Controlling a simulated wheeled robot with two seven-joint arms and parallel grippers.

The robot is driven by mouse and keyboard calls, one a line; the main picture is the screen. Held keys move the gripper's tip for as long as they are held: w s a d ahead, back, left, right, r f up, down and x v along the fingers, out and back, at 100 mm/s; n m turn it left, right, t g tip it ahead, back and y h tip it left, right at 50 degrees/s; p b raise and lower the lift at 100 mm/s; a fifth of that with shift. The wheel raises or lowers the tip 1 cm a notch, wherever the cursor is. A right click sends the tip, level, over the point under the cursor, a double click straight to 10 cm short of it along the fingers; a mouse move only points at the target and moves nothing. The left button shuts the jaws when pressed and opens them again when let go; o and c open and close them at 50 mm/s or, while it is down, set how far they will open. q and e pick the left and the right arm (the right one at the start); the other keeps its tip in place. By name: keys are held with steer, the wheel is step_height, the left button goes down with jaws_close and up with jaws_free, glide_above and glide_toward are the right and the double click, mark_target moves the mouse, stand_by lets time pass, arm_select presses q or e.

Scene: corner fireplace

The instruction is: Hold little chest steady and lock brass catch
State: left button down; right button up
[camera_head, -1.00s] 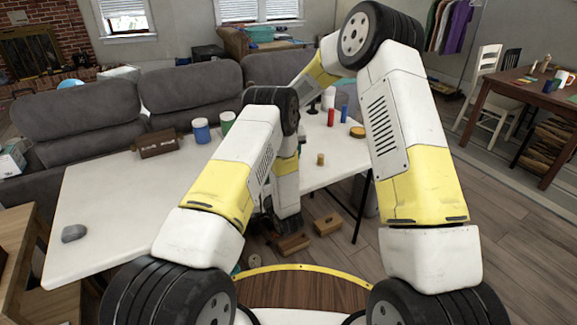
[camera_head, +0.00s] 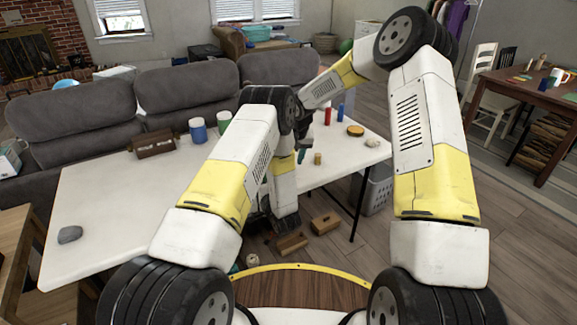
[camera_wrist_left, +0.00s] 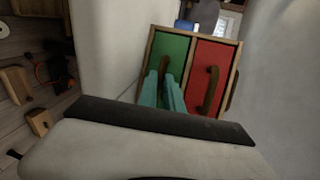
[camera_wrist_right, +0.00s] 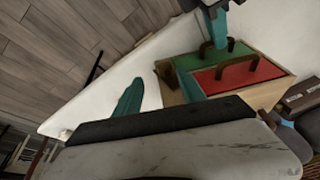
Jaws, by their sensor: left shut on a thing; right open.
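The little chest, a wooden box with a green and a red panel, shows in the left wrist view (camera_wrist_left: 237,62) and the right wrist view (camera_wrist_right: 265,98). Each panel has a dark arched handle. My left gripper (camera_wrist_left: 170,92) is shut at the green panel's handle (camera_wrist_left: 165,64); it also shows in the right wrist view (camera_wrist_right: 213,22). My right gripper (camera_wrist_right: 160,94) is open beside the chest's end. A dark brown upright piece (camera_wrist_right: 167,74) appears between its fingers; I cannot tell whether this is the catch or touches them. In the head view my arms hide the chest.
The white table (camera_head: 110,205) holds a brown box (camera_head: 152,143), a blue jar (camera_head: 198,130), a small tan cylinder (camera_head: 317,158) and a grey stone (camera_head: 70,234). Wooden blocks (camera_head: 325,224) lie on the floor. A grey sofa (camera_head: 60,125) stands behind the table.

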steer(key=s+d+r+m+y, duration=0.1)
steer(key=d+r+y, duration=0.2)
steer(key=d+y, duration=0.25)
steer(key=x, duration=1.1)
steer(key=shift+w+f, duration=0.25)
jaws_close()
